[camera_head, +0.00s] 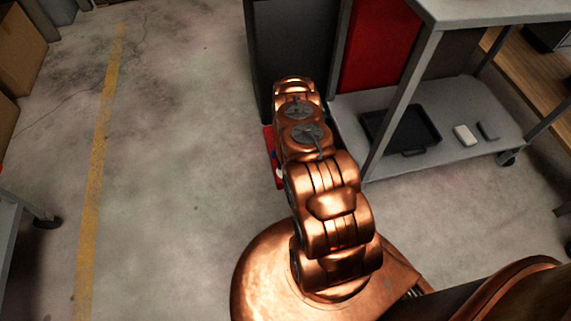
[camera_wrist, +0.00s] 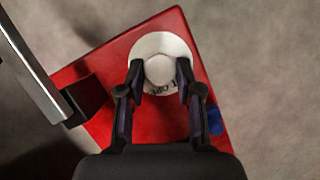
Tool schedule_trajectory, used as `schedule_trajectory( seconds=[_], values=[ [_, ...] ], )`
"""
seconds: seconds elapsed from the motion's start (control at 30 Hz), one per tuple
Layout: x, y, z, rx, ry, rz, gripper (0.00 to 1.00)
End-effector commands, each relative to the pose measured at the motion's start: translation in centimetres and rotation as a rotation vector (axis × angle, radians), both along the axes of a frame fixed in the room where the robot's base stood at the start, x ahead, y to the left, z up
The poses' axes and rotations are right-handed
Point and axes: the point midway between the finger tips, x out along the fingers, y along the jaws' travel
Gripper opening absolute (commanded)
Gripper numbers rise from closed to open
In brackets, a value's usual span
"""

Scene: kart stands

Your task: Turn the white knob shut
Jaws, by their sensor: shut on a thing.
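The white knob (camera_wrist: 159,70) sits in the middle of a round white dial plate with dark lettering (camera_wrist: 160,42) on a red panel (camera_wrist: 115,65), seen in the wrist view. My gripper (camera_wrist: 159,72) is around the knob, one finger on each side, shut on it. Part of the lettering is hidden by the fingers and the knob. In the head view my arm covers the knob; an edge of the red panel (camera_head: 269,142) shows left of the arm.
A blue part (camera_wrist: 215,121) sits at the red panel's right edge. A grey metal bar (camera_wrist: 28,62) runs along the left. In the head view a grey cart (camera_head: 480,150) with a black tray (camera_head: 412,118) stands at right.

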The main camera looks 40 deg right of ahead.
Motion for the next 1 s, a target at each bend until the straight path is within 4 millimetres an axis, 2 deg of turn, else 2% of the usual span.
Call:
schedule_trajectory(
  seconds=[0.5,0.53,0.77,1.0],
  values=[
    [0.06,0.14,-0.05,0.001,-0.001,0.019,0.0],
    [0.06,0.14,-0.05,0.001,-0.001,0.019,0.37],
    [0.02,0.07,-0.03,0.001,-0.001,0.018,0.6],
    [0.0,0.03,-0.01,0.0,0.0,0.017,0.6]
  ],
)
